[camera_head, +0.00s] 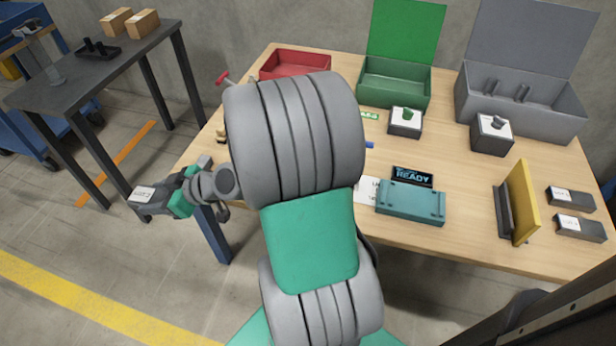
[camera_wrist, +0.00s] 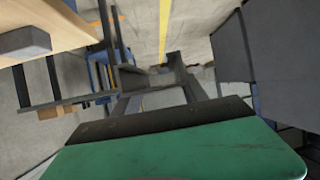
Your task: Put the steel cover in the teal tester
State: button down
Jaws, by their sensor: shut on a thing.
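My gripper (camera_head: 160,205) is left of the wooden table, off its edge and above the floor. It is shut on a grey piece with a white label (camera_head: 143,194), which seems to be the steel cover; the label is too small to read. In the wrist view a dark grey piece (camera_wrist: 150,77) shows between the fingers. The teal tester (camera_head: 411,203) sits on the table's near middle, well to the right of my gripper.
The wooden table (camera_head: 460,235) holds red (camera_head: 295,64), green (camera_head: 393,82) and grey (camera_head: 520,105) bins at the back. A yellow upright plate (camera_head: 522,203) stands right of the tester, with two labelled grey blocks (camera_head: 570,196) beyond. A dark side table (camera_head: 95,70) is at far left.

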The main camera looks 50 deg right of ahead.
aim_at(411, 199)
jog(key=u, duration=0.7)
jog(key=k, duration=1.45)
jog(key=z, duration=0.6)
